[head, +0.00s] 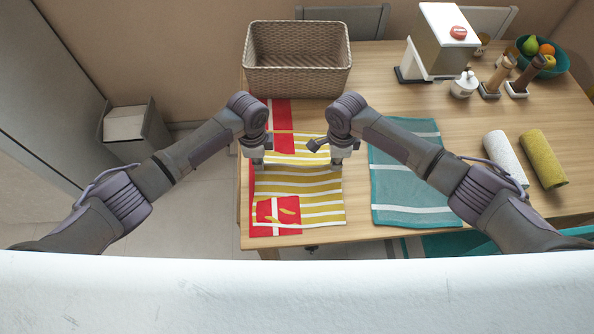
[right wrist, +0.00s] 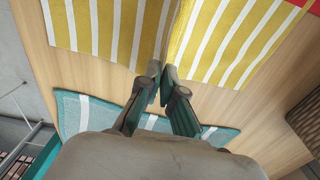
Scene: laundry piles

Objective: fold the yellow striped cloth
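The yellow striped cloth (head: 302,205), yellow with white stripes, lies on the wooden table in front of me. A raised crease crosses it between my two grippers. My left gripper (head: 257,163) is at its left edge and appears shut on it; its fingertips are small in the head view. My right gripper (head: 337,162) is at its right edge. In the right wrist view, my right gripper's fingers (right wrist: 160,85) are close together, with the cloth (right wrist: 150,30) pinched up into a ridge at their tips.
A red patterned cloth (head: 262,228) shows at the yellow cloth's left. A teal striped cloth (head: 410,175) lies to the right. A wicker basket (head: 298,82) stands behind. White (head: 502,157) and yellow (head: 543,158) rolls, a dispenser and a fruit bowl (head: 556,68) occupy the table's right side.

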